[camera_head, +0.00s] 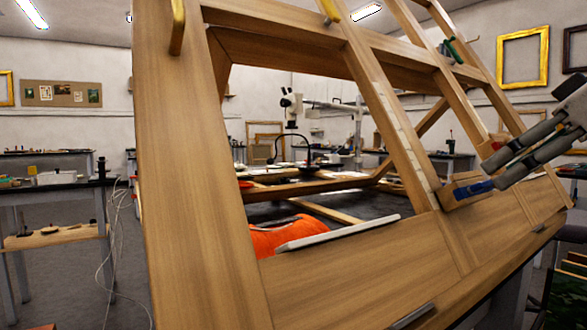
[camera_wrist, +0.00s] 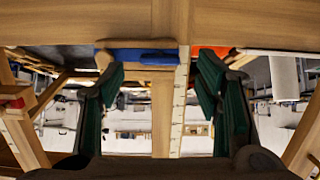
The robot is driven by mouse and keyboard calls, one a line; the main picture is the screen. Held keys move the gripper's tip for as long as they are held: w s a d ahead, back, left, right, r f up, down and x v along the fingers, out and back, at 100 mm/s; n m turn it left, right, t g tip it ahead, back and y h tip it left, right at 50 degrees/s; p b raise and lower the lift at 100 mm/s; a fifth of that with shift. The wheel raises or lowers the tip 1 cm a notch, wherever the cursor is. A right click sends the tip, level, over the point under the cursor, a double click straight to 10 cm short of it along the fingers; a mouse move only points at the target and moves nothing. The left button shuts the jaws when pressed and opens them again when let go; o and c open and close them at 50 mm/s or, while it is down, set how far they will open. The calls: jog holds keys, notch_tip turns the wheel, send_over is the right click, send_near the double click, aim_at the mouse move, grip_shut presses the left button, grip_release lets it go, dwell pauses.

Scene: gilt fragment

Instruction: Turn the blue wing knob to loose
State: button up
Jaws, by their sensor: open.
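The blue wing knob (camera_head: 473,190) sits on a wooden block low on the easel's slanted post. In the wrist view the blue knob (camera_wrist: 143,57) lies crosswise, just beyond and between the fingertips, nearer the left finger. My gripper (camera_wrist: 157,70) is open, with green-padded fingers on either side of the knob's width; no grasp shows. Whether a fingertip touches the knob or block cannot be told. In the head view my grey arm comes in from the right to the knob, and the fingers cannot be made out clearly. Any loose marking is not readable.
A red knob (camera_head: 496,146) sits on a neighbouring post, and a green knob (camera_head: 456,50) higher up. A pale ruler strip (camera_head: 402,130) runs along the post. Orange cloth (camera_head: 275,238) lies behind the frame. The wooden easel frame (camera_head: 190,170) fills the foreground.

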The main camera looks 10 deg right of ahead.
jog(key=v, duration=0.9)
jog(key=shift+f, duration=0.1)
